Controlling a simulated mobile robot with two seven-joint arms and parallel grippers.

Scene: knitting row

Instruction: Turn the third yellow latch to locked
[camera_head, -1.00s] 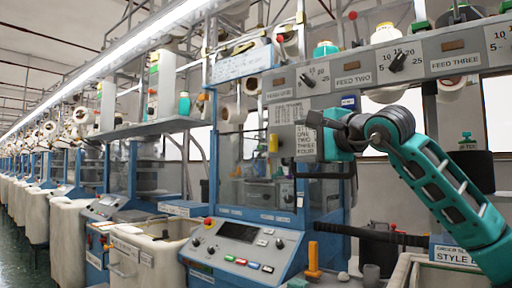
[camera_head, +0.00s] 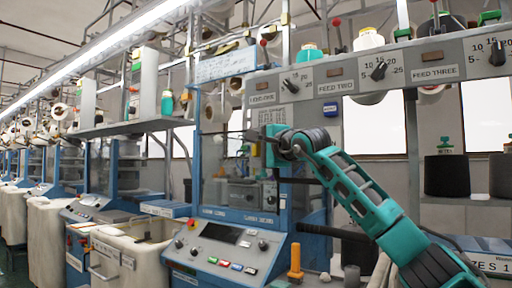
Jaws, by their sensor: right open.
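A yellow latch (camera_head: 254,149) shows small at the edge of the grey control box on the blue knitting machine. I cannot read its setting or tell whether it is the third one. My right gripper (camera_head: 262,141), on the teal arm from the right, is open in front of this box. It appears beside the latch; I cannot tell whether they touch. My left gripper is not in view.
A console (camera_head: 225,247) with coloured buttons stands below, with an upright yellow post (camera_head: 295,262) to its right. A grey rail (camera_head: 345,78) with feed dials runs above. A cream bin (camera_head: 125,250) stands at the left. Yarn cones (camera_head: 446,175) stand at the right.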

